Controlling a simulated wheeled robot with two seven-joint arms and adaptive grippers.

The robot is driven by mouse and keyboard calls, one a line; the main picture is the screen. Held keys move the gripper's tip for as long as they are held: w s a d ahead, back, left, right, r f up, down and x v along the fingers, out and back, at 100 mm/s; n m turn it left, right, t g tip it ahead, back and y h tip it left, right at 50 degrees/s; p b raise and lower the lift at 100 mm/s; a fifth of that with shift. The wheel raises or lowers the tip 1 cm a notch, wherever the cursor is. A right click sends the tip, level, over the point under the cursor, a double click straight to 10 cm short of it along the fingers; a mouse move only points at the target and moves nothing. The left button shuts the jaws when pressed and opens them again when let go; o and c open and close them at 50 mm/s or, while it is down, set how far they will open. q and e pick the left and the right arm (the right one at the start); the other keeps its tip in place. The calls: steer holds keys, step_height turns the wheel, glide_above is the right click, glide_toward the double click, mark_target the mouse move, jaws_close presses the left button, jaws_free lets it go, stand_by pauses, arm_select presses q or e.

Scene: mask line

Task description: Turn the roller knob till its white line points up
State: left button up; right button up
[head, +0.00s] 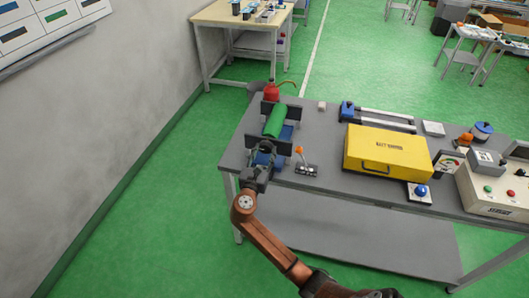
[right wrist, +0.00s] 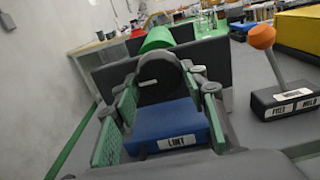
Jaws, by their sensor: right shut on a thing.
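The roller stand holds a green roller (head: 275,120) between two dark plates at the left end of the grey table. The green roller also shows behind a plate in the right wrist view (right wrist: 157,39). The black roller knob (right wrist: 163,90) is on the near side, above a blue base (right wrist: 165,125) labelled LINT. Its short white line (right wrist: 148,83) lies nearly level, on the left part of the knob face. My right gripper (head: 264,166) reaches the near end of the stand. In the wrist view, its green-padded fingers are on both sides of the knob, shut on it.
An orange-tipped lever (right wrist: 262,38) on a black box stands close on the right. A yellow case (head: 388,151) lies farther right on the grey table (head: 325,180). A wall (head: 90,110) is on the left.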

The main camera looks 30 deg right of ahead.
steer(key=shift+c, duration=1.2)
arm_select(q)
steer(key=shift+s, duration=0.2)
steer(key=shift+w+r, duration=0.1)
steer(key=shift+r, duration=0.1)
arm_select(e)
steer(key=shift+m, duration=0.3)
steer(key=m+p, duration=0.1)
steer(key=m, duration=0.1)
steer(key=shift+m, duration=0.4)
steer(key=m, duration=0.3)
steer(key=shift+w+a+m, duration=0.1)
steer(key=shift+m, duration=0.2)
steer(key=m, duration=0.4)
steer(key=shift+m+b, duration=0.3)
steer(key=m+b, duration=0.1)
steer(key=m, duration=0.3)
steer(key=shift+b, duration=0.35)
arm_select(q)
steer(key=shift+s+f+b, duration=0.2)
steer(key=shift+s+f, duration=0.05)
steer(key=shift+f, duration=0.35)
steer(key=shift+s+f+b, duration=0.2)
steer(key=shift+s+f, duration=0.05)
steer(key=shift+f, duration=0.35)
arm_select(e)
steer(key=shift+m, duration=1)
